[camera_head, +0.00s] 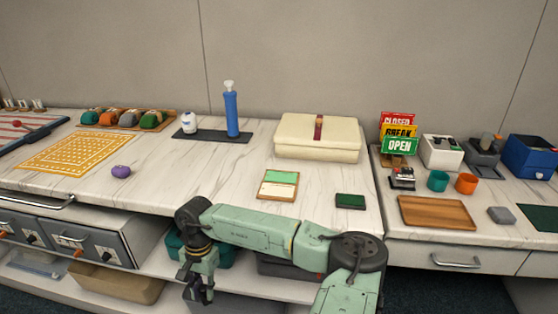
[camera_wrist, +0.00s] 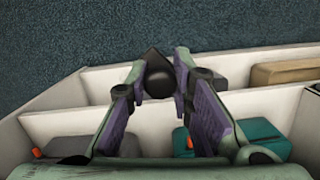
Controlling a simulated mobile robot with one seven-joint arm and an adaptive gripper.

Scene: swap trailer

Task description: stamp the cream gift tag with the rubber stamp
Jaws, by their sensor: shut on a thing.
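My gripper (camera_head: 203,290) hangs fingers-down in front of the counter's edge, over the lower shelves. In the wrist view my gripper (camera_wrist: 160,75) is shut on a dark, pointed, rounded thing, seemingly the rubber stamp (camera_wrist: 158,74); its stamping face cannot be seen. The cream gift tag (camera_head: 276,190) lies flat on the counter in a thin wooden frame, below a green card (camera_head: 282,177). It is up and to the right of my gripper, well apart. A dark green pad (camera_head: 350,201), perhaps an ink pad, lies to its right.
A cream box (camera_head: 318,138) stands behind the tag. A blue bottle (camera_head: 231,112) stands on a dark mat. A purple round thing (camera_head: 121,171) lies to the left. Open shelves with bins (camera_head: 116,282) lie below the counter. The counter around the tag is clear.

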